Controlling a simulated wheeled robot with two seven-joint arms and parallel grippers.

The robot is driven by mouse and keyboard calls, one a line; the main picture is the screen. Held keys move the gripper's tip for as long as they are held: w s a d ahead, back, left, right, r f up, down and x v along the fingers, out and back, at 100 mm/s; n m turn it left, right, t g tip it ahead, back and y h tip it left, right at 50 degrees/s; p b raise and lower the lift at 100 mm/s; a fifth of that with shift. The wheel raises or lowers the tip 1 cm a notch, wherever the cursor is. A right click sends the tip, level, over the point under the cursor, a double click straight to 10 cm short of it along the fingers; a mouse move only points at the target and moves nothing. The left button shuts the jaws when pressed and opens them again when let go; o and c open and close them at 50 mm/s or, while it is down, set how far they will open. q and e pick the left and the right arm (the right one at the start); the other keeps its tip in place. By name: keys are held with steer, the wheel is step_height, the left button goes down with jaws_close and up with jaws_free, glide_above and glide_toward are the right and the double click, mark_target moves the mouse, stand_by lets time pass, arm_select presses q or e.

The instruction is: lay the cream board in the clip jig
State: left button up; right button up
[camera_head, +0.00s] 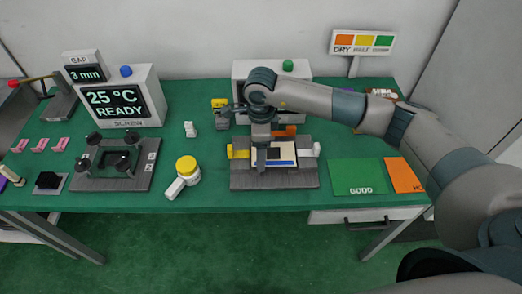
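The clip jig (245,180) is a dark grey block near the table's front edge, with a yellow clip (238,151) at its left and a white part (316,150) at its right. The cream board (289,163), with a dark patch and a blue strip by it, shows over the middle of the jig. I cannot tell whether it lies flat in the jig or sits slightly above it. My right gripper (261,165) points down over the board's left part and hides some of it. Whether its fingers are open or shut on the board is unclear. My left gripper is out of view.
A green GOOD mat (358,177) and an orange mat (403,175) lie to the right. A yellow-topped white lever piece (186,170) stands left of the jig, and a dark fixture (84,181) farther left. A grey box with a green button (288,65) stands behind my arm.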

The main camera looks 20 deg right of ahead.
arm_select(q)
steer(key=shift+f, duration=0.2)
arm_select(e)
steer(key=shift+s+f, duration=0.35)
steer(key=shift+f, duration=0.35)
steer(key=o, duration=1.2)
steer(key=shift+w+f, duration=0.1)
steer(key=shift+f, duration=0.05)
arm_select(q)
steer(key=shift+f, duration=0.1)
arm_select(e)
steer(key=shift+a+r, duration=0.1)
steer(key=shift+r, duration=0.25)
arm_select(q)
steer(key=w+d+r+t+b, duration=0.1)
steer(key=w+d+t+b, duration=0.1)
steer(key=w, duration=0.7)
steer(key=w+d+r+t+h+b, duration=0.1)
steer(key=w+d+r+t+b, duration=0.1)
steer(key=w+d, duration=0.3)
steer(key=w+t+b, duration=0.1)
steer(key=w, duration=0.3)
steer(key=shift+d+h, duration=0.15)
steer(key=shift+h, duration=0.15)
arm_select(e)
steer(key=r, duration=1.8)
steer(key=shift+w+d+r, duration=0.2)
steer(key=shift+w+r, duration=0.05)
steer(key=shift+w, duration=0.05)
